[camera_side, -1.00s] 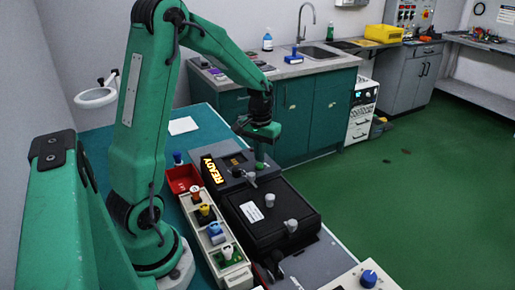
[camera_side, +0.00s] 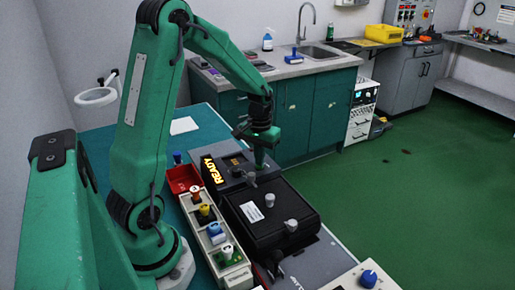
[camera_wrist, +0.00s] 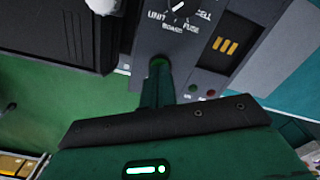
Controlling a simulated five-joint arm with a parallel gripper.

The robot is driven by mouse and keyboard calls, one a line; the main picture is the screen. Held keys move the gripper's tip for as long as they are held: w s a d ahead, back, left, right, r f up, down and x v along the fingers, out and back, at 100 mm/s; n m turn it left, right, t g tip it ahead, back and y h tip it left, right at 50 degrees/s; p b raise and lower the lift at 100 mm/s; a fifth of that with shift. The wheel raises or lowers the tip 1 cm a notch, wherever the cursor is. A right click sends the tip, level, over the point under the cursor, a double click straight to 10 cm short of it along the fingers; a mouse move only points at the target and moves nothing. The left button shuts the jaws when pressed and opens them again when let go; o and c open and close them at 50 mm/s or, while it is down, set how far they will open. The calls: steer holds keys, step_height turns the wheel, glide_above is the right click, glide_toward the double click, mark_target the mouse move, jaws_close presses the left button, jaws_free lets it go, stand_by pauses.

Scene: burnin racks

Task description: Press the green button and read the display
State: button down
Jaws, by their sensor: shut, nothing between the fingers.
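My gripper (camera_side: 260,163) is shut and empty, pointing down at the far right end of the grey tester panel (camera_side: 237,179). In the wrist view its fingertips (camera_wrist: 157,76) overlap the green button (camera_wrist: 158,62), whose rim shows just past them. Whether they touch or press it I cannot tell. The button is hidden behind the gripper in the side view. A small window with orange bars (camera_wrist: 225,45) is on the panel in the wrist view.
A selector knob (camera_wrist: 177,8) marked UNIT, CELL, BOARD and FUSE is close to the fingers. A black lidded box (camera_side: 268,215), a white tray with several coloured parts (camera_side: 236,268) and a red bin (camera_side: 184,178) stand nearby.

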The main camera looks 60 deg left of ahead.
steer(key=shift+f, duration=0.15)
steer(key=shift+r, duration=3.5)
steer(key=s+d+r+m+t, duration=0.2)
steer(key=s+d+r+m, duration=0.1)
steer(key=s+d+r, duration=0.2)
steer(key=s+d+r+m+t, duration=0.3)
steer(key=s+d+r, duration=0.2)
steer(key=s+d, duration=0.4)
steer(key=shift+d+t, duration=0.3)
steer(key=shift+d, duration=0.8)
